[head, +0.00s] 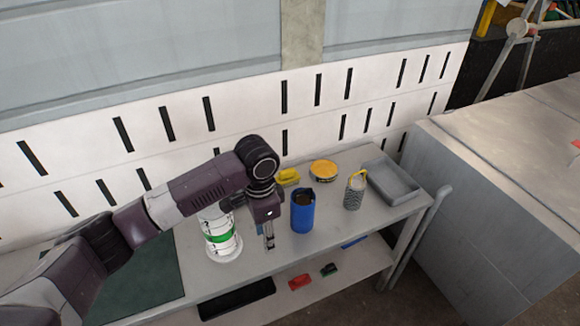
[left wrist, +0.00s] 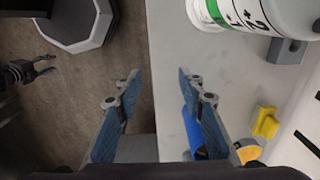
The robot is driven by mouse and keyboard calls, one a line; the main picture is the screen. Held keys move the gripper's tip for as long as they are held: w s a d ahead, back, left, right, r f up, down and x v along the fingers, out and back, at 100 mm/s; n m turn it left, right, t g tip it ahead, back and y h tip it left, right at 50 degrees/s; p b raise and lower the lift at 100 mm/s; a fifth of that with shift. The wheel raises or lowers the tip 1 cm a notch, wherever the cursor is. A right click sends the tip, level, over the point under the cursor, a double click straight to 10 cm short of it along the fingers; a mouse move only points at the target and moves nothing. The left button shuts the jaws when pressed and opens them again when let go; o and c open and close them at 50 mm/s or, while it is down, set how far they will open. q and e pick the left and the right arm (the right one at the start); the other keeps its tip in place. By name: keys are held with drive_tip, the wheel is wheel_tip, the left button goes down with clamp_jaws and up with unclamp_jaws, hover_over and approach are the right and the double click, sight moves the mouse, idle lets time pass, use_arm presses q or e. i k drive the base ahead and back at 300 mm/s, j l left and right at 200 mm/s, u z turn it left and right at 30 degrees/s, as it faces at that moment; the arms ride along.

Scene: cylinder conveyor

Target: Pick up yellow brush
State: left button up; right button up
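The yellow brush (head: 288,177) appears as a small yellow block at the back of the table, partly behind my left arm. It also shows at the right of the left wrist view (left wrist: 265,122). My left gripper (head: 268,238) points down near the table's front, between the white-green canister (head: 222,240) and the blue cup (head: 303,213). In the left wrist view its fingers (left wrist: 157,95) are apart with nothing between them, and the brush lies to their right. A dark two-pronged shape, which looks like my right gripper (left wrist: 45,65), shows at that view's left edge, prongs apart.
A round yellow-topped thing (head: 323,170), a grey mesh cup (head: 355,193) and a grey tray (head: 400,188) stand on the table right of the brush. A slotted white wall (head: 250,100) rises behind. A lower shelf (head: 335,268) holds small red and dark things.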

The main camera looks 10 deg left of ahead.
sight(288, 178)
drive_tip(key=i, duration=1.1)
